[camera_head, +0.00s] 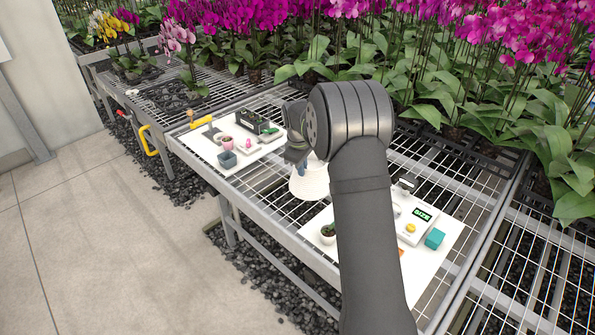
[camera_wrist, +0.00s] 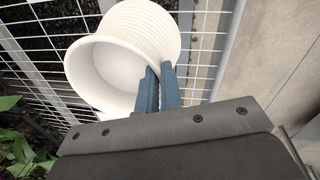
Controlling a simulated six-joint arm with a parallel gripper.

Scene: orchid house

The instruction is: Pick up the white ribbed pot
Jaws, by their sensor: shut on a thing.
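The white ribbed pot (camera_head: 310,181) hangs below my gripper (camera_head: 301,166) in the head view, over the wire bench between two white boards. My arm hides part of it. In the wrist view the white ribbed pot (camera_wrist: 150,35) shows its open, empty mouth toward the left. The two blue-grey fingers of my gripper (camera_wrist: 157,88) are shut on its wall at the rim, one finger inside and one outside. The wire mesh shows behind and beneath the pot, and the pot looks clear of it.
A left white board (camera_head: 207,150) holds a grey-blue cup (camera_head: 227,159), a pink pot (camera_head: 227,142) and a dark crate (camera_head: 252,121). A right white board (camera_head: 440,262) holds a scale (camera_head: 412,222), a teal box (camera_head: 434,239) and a small plant (camera_head: 328,232). Orchids crowd behind.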

